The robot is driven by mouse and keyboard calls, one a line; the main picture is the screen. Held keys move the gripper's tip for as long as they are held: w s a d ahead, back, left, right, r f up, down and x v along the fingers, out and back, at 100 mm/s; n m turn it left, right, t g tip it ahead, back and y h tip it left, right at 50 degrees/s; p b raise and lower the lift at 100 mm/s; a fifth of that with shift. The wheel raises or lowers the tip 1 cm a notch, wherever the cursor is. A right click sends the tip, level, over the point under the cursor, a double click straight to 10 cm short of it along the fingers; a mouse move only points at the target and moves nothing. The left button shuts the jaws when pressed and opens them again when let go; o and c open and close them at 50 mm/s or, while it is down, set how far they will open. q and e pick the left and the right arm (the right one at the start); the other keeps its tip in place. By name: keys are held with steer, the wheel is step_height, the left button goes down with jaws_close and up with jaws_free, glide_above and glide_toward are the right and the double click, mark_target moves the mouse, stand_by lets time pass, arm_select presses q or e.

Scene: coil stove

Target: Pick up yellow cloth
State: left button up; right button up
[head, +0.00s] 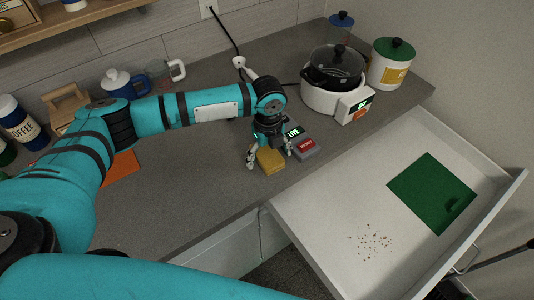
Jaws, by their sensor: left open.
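The yellow cloth (271,161) is a small folded block lying on the grey counter near its front edge. My left gripper (269,155) is directly above it and points down. Its fingers are spread, one on the left side of the cloth and one on the right. I cannot tell whether the fingers touch the cloth. My right gripper is not in view.
A grey device (306,151) with a red button stands just right of the cloth. A white cooker (334,98) with a dark pot is behind it. An open drawer (345,208) holds a green sheet (430,192) and dark crumbs. An orange sheet (122,168) lies left.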

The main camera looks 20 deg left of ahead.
mark_target(268, 154)
arm_select(q)
steer(key=c, duration=1.3)
steer(key=shift+o, duration=0.2)
steer(key=shift+r, duration=0.15)
steer(key=shift+r+b, duration=0.35)
steer(key=shift+r, duration=0.25)
step_height(268, 154, up, 2)
steer(key=shift+r+b, duration=0.1)
steer(key=shift+b, duration=0.4)
steer(key=s+d+r+b, duration=0.1)
steer(key=s+d+b, duration=0.2)
steer(key=s+d, duration=0.6)
steer(key=shift+s+d+r, duration=0.2)
steer(key=shift+s+d, duration=0.15)
steer(key=shift+s, duration=1.55)
